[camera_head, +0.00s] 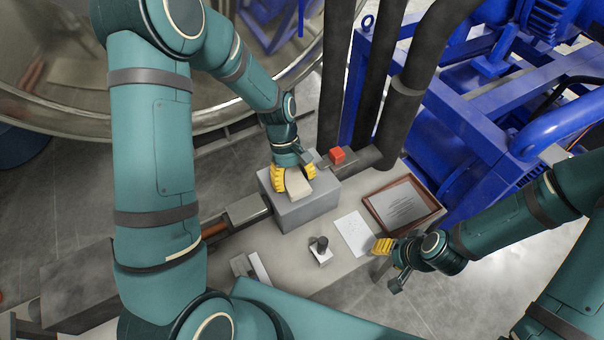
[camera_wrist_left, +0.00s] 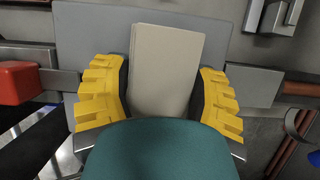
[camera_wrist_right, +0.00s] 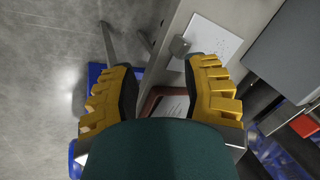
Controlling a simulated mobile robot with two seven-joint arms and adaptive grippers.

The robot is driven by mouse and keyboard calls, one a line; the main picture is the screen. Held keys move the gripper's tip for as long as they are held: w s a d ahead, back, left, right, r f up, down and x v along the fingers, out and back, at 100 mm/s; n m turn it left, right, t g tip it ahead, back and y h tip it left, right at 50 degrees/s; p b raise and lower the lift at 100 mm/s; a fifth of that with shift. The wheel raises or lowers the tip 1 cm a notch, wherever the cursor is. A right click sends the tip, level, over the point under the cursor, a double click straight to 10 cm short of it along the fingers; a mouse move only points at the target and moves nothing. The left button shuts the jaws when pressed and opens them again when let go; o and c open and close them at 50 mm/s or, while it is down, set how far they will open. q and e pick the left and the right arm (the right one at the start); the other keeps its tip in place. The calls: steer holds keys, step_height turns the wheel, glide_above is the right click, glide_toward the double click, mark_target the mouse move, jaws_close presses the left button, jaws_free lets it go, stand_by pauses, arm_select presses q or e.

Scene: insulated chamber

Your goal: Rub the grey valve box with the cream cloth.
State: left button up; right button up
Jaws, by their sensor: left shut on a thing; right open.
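The grey valve box (camera_head: 307,211) sits on the pipe line at the back of the bench. My left gripper (camera_head: 294,177) is shut on the cream cloth (camera_head: 299,184), a folded pad, over the top of the box. In the left wrist view the cloth (camera_wrist_left: 165,72) lies between the yellow fingers (camera_wrist_left: 162,95), with the box's grey top (camera_wrist_left: 85,35) behind it. I cannot tell whether the cloth touches the box. My right gripper (camera_head: 382,246) is open and empty off the bench's right front edge; in the right wrist view its fingers (camera_wrist_right: 165,95) are apart.
On the bench are a white sheet (camera_head: 355,233), a brown-framed tray (camera_head: 403,206) and a small dark-knobbed block (camera_head: 320,250). A red block (camera_head: 337,156) is behind the box. Dark vertical pipes (camera_head: 372,90) and a blue frame (camera_head: 440,130) stand behind.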

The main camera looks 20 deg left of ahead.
mark_target(315, 170)
arm_select(q)
steer(key=shift+s+a, duration=0.2)
steer(key=shift+a, duration=0.05)
steer(key=shift+s+a+r, duration=0.1)
steer(key=shift+s+a, duration=1.1)
steer(key=shift+s, duration=0.15)
steer(key=shift+w+a, duration=0.85)
steer(key=shift+w+d, duration=1.85)
steer(key=shift+w, duration=0.25)
steer(key=shift+w+d, duration=1.85)
steer(key=shift+w, duration=0.2)
steer(key=shift+w+d, duration=0.3)
steer(key=shift+s+a+f, duration=0.2)
steer(key=shift+s+a, duration=1.15)
steer(key=shift+s, duration=0.2)
steer(key=shift+s+a+r+p, duration=0.1)
steer(key=shift+s+a+p, duration=0.45)
steer(key=shift+s+a, duration=2.3)
steer(key=shift+s+d, duration=0.1)
steer(key=shift+d, duration=0.05)
steer(key=shift+r, duration=0.1)
